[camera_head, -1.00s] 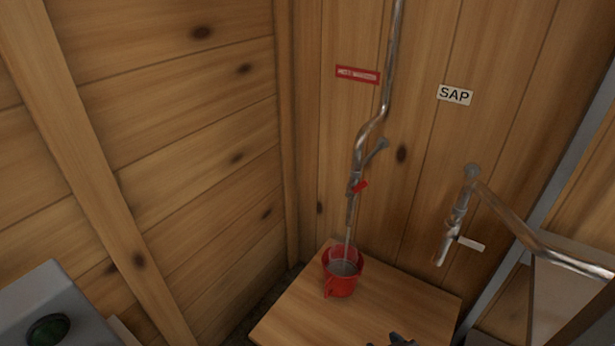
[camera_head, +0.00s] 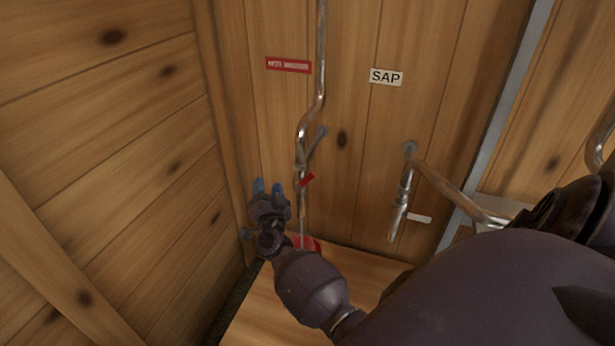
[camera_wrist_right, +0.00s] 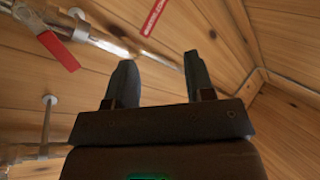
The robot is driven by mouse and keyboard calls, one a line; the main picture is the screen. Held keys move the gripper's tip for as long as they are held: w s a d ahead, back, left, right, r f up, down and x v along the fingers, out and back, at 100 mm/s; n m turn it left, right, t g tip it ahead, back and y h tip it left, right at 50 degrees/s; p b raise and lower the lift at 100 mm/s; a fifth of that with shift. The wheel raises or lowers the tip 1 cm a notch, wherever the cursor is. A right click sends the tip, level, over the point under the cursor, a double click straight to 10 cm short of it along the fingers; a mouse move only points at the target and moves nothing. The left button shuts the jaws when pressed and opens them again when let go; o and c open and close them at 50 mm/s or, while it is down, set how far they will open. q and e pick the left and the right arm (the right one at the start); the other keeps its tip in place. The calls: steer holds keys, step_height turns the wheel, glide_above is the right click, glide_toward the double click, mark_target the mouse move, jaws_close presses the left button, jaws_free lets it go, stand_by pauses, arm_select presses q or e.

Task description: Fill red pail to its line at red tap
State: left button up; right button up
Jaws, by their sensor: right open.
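The red tap (camera_head: 300,177), with its red lever (camera_head: 307,180), hangs on the wall pipe below a red label. A thin pale stream (camera_head: 302,228) runs down from its spout toward the red pail (camera_head: 309,242). The pail stands on the wooden stand under the spout; my right arm hides most of it, so its level and line cannot be seen. My right gripper (camera_head: 268,187) is open and empty, fingers up, just left of the tap in the head view. In the wrist view the red lever (camera_wrist_right: 58,51) lies left of the open fingers (camera_wrist_right: 160,65), apart from them. My left gripper is out of view.
A second tap (camera_head: 398,210) with a white lever hangs to the right, below the SAP sign (camera_head: 386,77). The wooden stand (camera_head: 262,312) lies below, partly behind my arm. Plank walls close in at the left and back. The red label (camera_head: 288,65) is above the tap.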

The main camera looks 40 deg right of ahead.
mark_target(308, 179)
steer(key=s+d+f+m+g+h, duration=0.3)
steer(key=d+f+m+g+h, duration=0.3)
steer(key=g, duration=0.3)
steer(key=shift+y, duration=0.5)
steer(key=x, duration=1)
steer(key=shift+s+d, duration=0.15)
steer(key=shift+d, duration=0.4)
jaws_close()
